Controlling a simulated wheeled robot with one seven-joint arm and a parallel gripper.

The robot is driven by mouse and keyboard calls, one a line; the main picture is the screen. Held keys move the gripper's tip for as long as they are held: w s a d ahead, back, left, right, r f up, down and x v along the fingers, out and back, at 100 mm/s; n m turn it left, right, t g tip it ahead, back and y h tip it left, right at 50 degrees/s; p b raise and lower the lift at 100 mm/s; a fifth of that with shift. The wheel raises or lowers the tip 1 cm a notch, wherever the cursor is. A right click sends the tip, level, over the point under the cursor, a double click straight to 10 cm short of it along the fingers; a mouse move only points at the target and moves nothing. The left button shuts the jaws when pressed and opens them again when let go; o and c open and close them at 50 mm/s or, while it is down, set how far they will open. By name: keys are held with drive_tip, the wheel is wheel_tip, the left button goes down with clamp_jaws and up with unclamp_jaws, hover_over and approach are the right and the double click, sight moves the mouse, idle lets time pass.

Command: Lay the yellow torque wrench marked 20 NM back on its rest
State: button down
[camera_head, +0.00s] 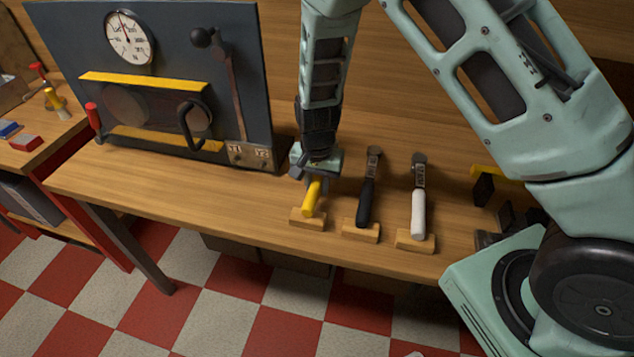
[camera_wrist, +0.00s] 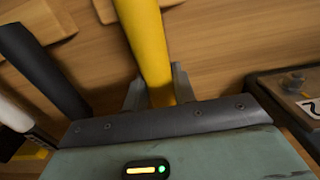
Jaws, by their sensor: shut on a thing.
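The yellow torque wrench (camera_head: 313,197) shows its handle below my gripper (camera_head: 316,172) in the head view. In the wrist view my gripper (camera_wrist: 157,92) is shut on the yellow wrench (camera_wrist: 145,40), its fingers on either side of the handle. The handle's lower end is over or on a small wooden rest (camera_head: 308,219); I cannot tell whether it touches. The wrench's head and its 20 NM mark are hidden by my gripper.
A black-handled wrench (camera_head: 366,198) and a white-handled wrench (camera_head: 418,208) lie on wooden rests to the right. A dark panel (camera_head: 230,100) with a gauge (camera_head: 128,38) stands left on the wooden bench (camera_head: 250,207). Yellow and dark tools (camera_head: 484,188) lie at the right.

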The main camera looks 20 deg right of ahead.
drive_tip(key=c, duration=1.1)
unclamp_jaws()
drive_tip(key=shift+o, duration=0.2)
wheel_tip(320, 180, up, 17)
drive_tip(key=s+a+r+n, duration=0.2)
drive_tip(key=s+n, duration=0.5)
drive_tip(key=s, duration=0.6)
drive_tip(key=s+a+r+n, duration=0.3)
drive_tip(key=s+n, duration=0.4)
drive_tip(key=s, duration=0.6)
drive_tip(key=shift+s+a+n+y+b, duration=0.3)
drive_tip(key=shift+a+n+y+b, duration=0.15)
drive_tip(key=shift+a, duration=0.2)
